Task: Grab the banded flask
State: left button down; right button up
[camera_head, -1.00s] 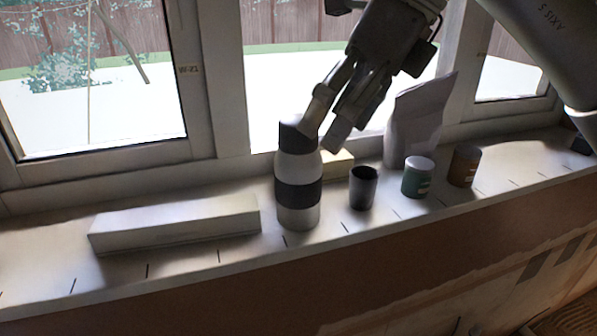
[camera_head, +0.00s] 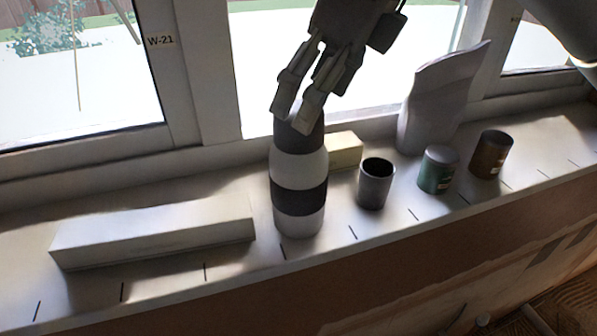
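The banded flask (camera_head: 299,164) stands upright on the window sill, white with dark bands and a dark top. My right gripper (camera_head: 294,118) comes down from above, with its fingertips at the flask's dark top. Its two fingers are apart, with a narrow gap between them. The fingers hide part of the flask's top, and I cannot tell whether they touch it. My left gripper is not in view.
A long white box (camera_head: 150,236) lies left of the flask. To the right are a small cream block (camera_head: 345,151), a dark cup (camera_head: 375,186), a green tin (camera_head: 438,170), a brown tin (camera_head: 491,155) and a pale bag (camera_head: 432,110). The window frame (camera_head: 203,70) stands behind the sill.

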aim_at(299, 172)
jog(key=shift+w+a+f, duration=0.15)
jog(key=shift+w+f, duration=0.05)
jog(key=shift+f, duration=0.15)
jog(key=p+x, duration=0.2)
jog(key=x, duration=0.2)
jog(key=shift+a+f, duration=0.1)
jog(key=shift+f, duration=0.25)
jog(key=c, duration=1.9)
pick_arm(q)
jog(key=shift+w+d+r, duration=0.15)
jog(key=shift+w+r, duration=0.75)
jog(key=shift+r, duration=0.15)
pick_arm(e)
jog(key=shift+r, duration=0.1)
grip_shut()
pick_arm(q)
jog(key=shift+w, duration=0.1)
pick_arm(e)
jog(key=shift+w, duration=0.1)
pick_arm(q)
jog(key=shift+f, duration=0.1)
pick_arm(e)
jog(key=shift+r, duration=0.1)
